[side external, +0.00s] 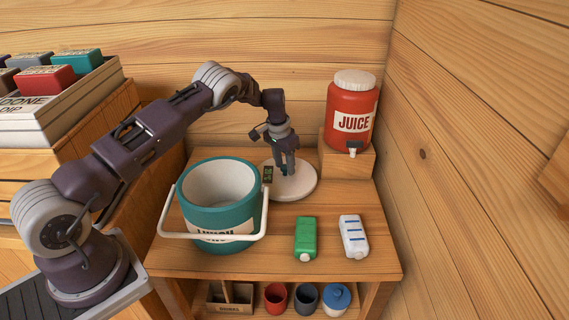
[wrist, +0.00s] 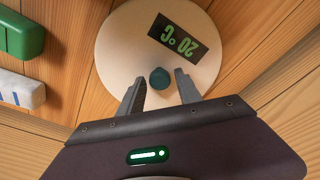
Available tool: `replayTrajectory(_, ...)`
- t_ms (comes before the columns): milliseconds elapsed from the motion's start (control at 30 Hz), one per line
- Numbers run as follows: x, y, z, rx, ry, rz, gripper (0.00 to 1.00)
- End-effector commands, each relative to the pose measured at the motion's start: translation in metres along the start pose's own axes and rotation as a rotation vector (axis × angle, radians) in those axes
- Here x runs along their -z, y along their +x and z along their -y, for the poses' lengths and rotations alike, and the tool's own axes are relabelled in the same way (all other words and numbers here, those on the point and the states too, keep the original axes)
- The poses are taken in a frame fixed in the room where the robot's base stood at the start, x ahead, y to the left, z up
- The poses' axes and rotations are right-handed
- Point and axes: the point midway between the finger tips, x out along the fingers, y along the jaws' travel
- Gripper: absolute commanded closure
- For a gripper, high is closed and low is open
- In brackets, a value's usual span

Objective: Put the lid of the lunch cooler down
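The lunch cooler (side external: 198,220) is a teal tub with a white interior, standing uncovered on the wooden table. Its white bail handle (side external: 215,238) hangs down over the front. The round cream lid (side external: 303,187) lies flat on the table to the right of the cooler. In the wrist view, the lid (wrist: 125,50) carries a dark display reading 20°C and a dark teal knob (wrist: 160,78). My gripper (side external: 287,170) points down over the lid. Its fingers (wrist: 157,78) are apart, one on each side of the knob, with gaps visible. Whether they reach down to the knob's height is unclear.
A red juice dispenser (side external: 352,112) stands on a wooden block behind right. A green carton (side external: 306,238) and a white bottle (side external: 353,236) lie at the front right. Cups and a blue-lidded jar (side external: 336,299) sit on the shelf below. Wooden walls bound the back and right.

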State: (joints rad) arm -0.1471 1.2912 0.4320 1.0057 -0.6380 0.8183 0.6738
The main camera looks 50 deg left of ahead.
Motion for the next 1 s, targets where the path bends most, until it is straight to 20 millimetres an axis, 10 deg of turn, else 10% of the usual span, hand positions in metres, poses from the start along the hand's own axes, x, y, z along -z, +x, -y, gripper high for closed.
replayTrajectory(367, 0.001, -0.005, 0.0, 0.0, 0.0, 0.0, 0.51)
replayTrajectory(800, 0.001, -0.109, 0.0, 0.0, 0.0, -0.002, 0.51)
replayTrajectory(1000, 0.0, -0.124, 0.0, 0.0, -0.001, 0.002, 0.51)
